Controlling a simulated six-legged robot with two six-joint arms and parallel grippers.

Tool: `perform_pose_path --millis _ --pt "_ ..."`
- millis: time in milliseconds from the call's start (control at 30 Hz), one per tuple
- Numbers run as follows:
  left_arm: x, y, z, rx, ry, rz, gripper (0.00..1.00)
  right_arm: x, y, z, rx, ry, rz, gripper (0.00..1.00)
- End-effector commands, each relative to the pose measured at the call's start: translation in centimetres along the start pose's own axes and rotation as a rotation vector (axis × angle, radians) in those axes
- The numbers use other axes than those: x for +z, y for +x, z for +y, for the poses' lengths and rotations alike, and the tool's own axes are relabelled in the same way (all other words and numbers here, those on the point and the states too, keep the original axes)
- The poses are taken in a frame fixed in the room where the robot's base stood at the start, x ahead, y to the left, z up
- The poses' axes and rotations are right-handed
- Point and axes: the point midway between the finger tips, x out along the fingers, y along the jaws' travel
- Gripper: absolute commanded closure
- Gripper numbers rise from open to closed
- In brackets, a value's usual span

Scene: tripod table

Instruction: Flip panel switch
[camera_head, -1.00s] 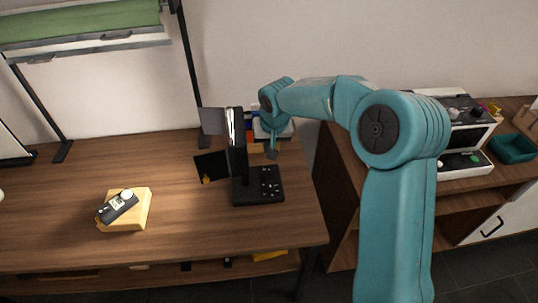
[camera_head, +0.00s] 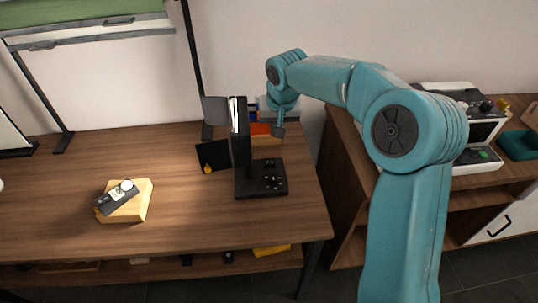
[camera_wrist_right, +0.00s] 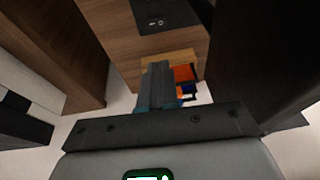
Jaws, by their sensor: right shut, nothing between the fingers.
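A black panel (camera_head: 262,191) with an upright part and a flat base bearing several small knobs or switches stands on the wooden table (camera_head: 180,225). Its base also shows at the top of the right wrist view (camera_wrist_right: 160,14). My right gripper (camera_head: 278,130) hangs behind and slightly right of the panel base, apart from it. In the right wrist view my right gripper's fingers (camera_wrist_right: 158,70) are together with nothing between them. Which way each switch is set is too small to tell. My left gripper is not in view.
Orange (camera_head: 260,128) and blue items stand at the table's back edge by my right gripper. A dark handheld device (camera_head: 117,199) lies on a yellow block (camera_head: 137,208) at left. A shelf with a white machine (camera_head: 477,156) is at right. The table's front middle is clear.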

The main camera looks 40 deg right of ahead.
Motion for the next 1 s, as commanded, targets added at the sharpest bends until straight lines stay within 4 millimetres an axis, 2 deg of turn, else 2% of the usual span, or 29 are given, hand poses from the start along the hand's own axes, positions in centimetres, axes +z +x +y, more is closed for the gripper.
perform_pose_path --millis 167,267,700,833,1000 --pt "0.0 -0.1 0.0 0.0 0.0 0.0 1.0 0.0 0.2 0.0 0.0 0.0 -0.001 1.0" --pt "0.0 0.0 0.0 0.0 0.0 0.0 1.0 0.0 1.3 0.0 0.001 0.0 -0.002 1.0" --pt "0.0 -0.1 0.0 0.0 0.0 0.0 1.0 0.1 10.3 0.0 0.001 0.001 -0.004 1.0" --pt "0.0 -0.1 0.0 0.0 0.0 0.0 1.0 0.7 12.2 -0.2 0.0 0.0 -0.003 1.0" --pt "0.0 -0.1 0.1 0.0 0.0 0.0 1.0 1.1 13.5 -0.5 0.0 0.0 -0.001 1.0"
